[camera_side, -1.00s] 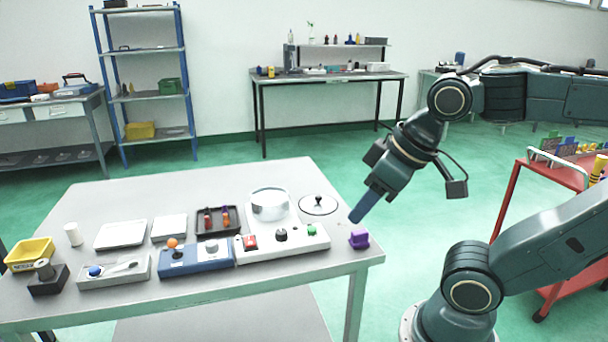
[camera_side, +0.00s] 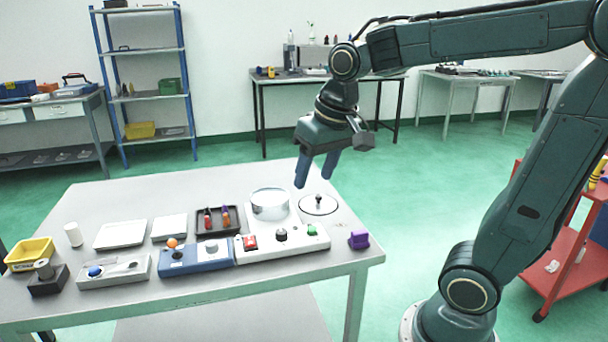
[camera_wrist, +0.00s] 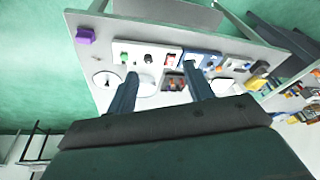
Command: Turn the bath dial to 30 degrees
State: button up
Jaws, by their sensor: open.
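The bath unit (camera_side: 300,246) is a long white box on the near side of the table, with a round basin (camera_side: 270,203) behind its panel. Its black dial (camera_side: 281,234) sits between a red switch (camera_side: 250,242) and a green button (camera_side: 312,230). The dial's angle is too small to read. In the wrist view the dial (camera_wrist: 148,58) shows upright beyond the fingers. My gripper (camera_side: 316,182) is open and empty, above and behind the unit near the round lid (camera_side: 319,205). It also shows in the wrist view (camera_wrist: 162,77). It appears apart from everything.
A blue control box (camera_side: 205,260) with an orange knob adjoins the unit's left end. A purple block (camera_side: 358,239) stands at the right table corner. A dark tray (camera_side: 218,219) with small coloured items lies behind. The lid has an upright knob. Air above the table is clear.

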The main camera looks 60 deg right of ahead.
jog(key=w+d+f+m+g, duration=0.2)
jog(key=w+d+f+m, duration=0.15)
jog(key=w, duration=0.45)
jog(key=m+g, duration=0.1)
jog(key=m, duration=0.2)
send_over(281, 231)
notch_tip(281, 231, down, 7)
jog(key=shift+n, duration=0.25)
jog(key=shift+s+f, duration=0.1)
notch_tip(281, 231, down, 14)
jog(key=shift+r, duration=0.2)
jog(key=c, duration=1)
